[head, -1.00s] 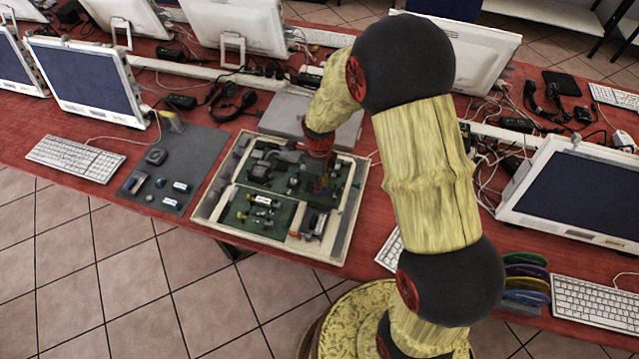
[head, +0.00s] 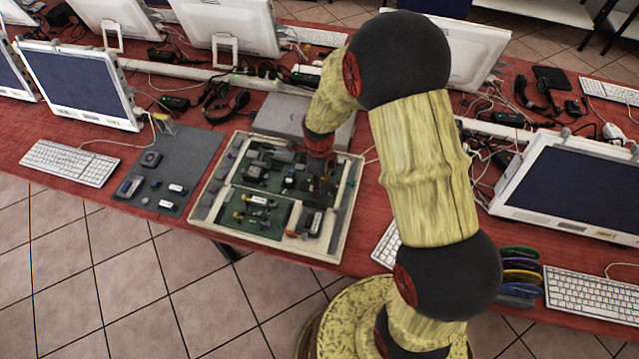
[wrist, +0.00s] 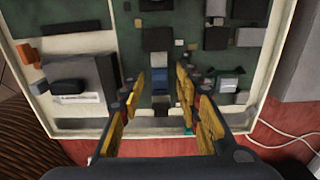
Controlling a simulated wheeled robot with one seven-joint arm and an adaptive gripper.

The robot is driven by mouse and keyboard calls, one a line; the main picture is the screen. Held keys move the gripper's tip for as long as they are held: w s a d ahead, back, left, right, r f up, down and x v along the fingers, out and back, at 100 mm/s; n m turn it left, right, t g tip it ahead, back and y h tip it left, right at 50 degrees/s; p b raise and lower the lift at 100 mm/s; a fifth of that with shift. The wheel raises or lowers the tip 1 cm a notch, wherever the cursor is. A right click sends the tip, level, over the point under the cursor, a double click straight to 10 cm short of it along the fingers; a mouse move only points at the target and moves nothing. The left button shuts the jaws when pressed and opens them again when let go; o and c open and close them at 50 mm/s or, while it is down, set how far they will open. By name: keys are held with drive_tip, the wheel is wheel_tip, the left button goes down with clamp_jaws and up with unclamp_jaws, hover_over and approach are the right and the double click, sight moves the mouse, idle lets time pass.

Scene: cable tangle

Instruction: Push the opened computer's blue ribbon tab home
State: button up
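The opened computer (head: 208,203) is a shallow cream case with green boards, lying flat on the red table. In the wrist view, its cream wall (wrist: 36,85) frames the boards and dark chips. A small blue piece (wrist: 150,82), which looks like the ribbon tab, lies in a dark column of parts near the middle. My gripper (wrist: 171,88) is open above the case, its yellow-padded fingers spread on either side of this column. The left finger partly overlaps the blue piece, and I cannot tell whether it touches. In the head view, my gripper (head: 322,178) is dark and small over the case's right half.
A grey mat (head: 195,150) with small parts lies left of the case. A grey flat box (head: 285,118) sits behind it. Keyboards (head: 70,162), monitors (head: 80,80) and loose cables crowd the table.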

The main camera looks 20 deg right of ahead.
drive_tip(key=shift+r, duration=0.1)
wheel_tip(320, 180, up, 12)
idle(0.5)
idle(0.5)
drive_tip(key=n, duration=1)
hover_over(324, 201)
drive_tip(key=s+r+n+t, duration=0.2)
drive_tip(key=s+r+n, duration=0.5)
drive_tip(key=r, duration=0.3)
drive_tip(key=s+a+r+n+t, duration=0.1)
drive_tip(key=s+r+n+t, duration=0.2)
drive_tip(key=s+r+n, duration=0.5)
wheel_tip(324, 201, up, 4)
drive_tip(key=shift+s+f+t, duration=0.2)
drive_tip(key=shift+s+t, duration=0.1)
drive_tip(key=shift+s, duration=0.65)
